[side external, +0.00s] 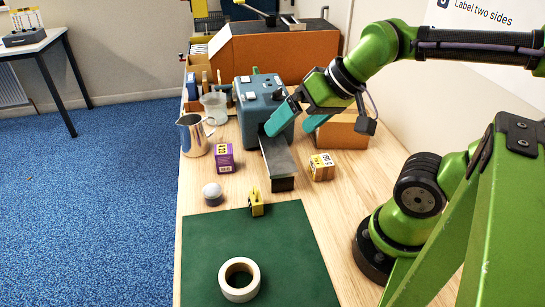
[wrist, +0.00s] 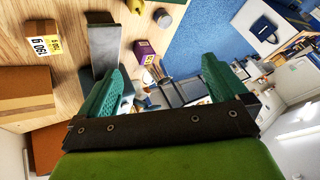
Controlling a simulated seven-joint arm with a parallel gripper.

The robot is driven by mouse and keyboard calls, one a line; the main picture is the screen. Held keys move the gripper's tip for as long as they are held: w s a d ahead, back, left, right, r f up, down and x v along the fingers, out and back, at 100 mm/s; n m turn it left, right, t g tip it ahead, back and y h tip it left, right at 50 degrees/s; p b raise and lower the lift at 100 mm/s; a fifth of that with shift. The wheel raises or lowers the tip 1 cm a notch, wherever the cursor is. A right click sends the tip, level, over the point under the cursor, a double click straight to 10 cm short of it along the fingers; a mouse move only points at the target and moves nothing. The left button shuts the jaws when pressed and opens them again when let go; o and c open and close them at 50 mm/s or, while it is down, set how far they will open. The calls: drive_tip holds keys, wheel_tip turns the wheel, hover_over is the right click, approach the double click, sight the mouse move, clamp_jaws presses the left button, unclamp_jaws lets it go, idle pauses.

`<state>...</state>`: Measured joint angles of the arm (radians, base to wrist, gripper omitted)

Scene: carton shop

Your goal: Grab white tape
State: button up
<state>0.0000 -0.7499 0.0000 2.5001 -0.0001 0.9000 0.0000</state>
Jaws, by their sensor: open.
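The white tape (side external: 240,293) is a roll lying flat on the dark green mat (side external: 205,235), at the front of the table in the side external view. I cannot make it out in the wrist view. My gripper (side external: 297,122) has teal fingers spread apart with nothing seen between them. It is well behind and above the tape, beside the blue-grey machine (side external: 258,92). In the wrist view the two fingers of my gripper (wrist: 160,85) stand wide apart.
A dark metal tongue (side external: 277,158) juts from the machine. Nearby are a purple box (side external: 224,158), a yellow-labelled box (side external: 321,167), a metal jug (side external: 193,135), a grey-white ball-topped item (side external: 212,194) and a small yellow item (side external: 256,204) at the mat's back edge. Around the tape the mat is clear.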

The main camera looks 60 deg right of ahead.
drive_tip(key=a+f+n+g, duration=0.2)
drive_tip(key=a+f+g, duration=0.25)
drive_tip(key=a, duration=0.75)
drive_tip(key=m+g+h, duration=0.2)
drive_tip(key=m+g, duration=0.1)
drive_tip(key=m, duration=0.7)
hover_over(240, 283)
wheel_tip(240, 283, down, 14)
drive_tip(key=shift+r, duration=0.1)
drive_tip(key=shift+s+f, duration=0.1)
drive_tip(key=shift+f, duration=2.7)
drive_tip(key=shift+c, duration=0.3)
drive_tip(key=c, duration=0.8)
drive_tip(key=shift+r, duration=0.1)
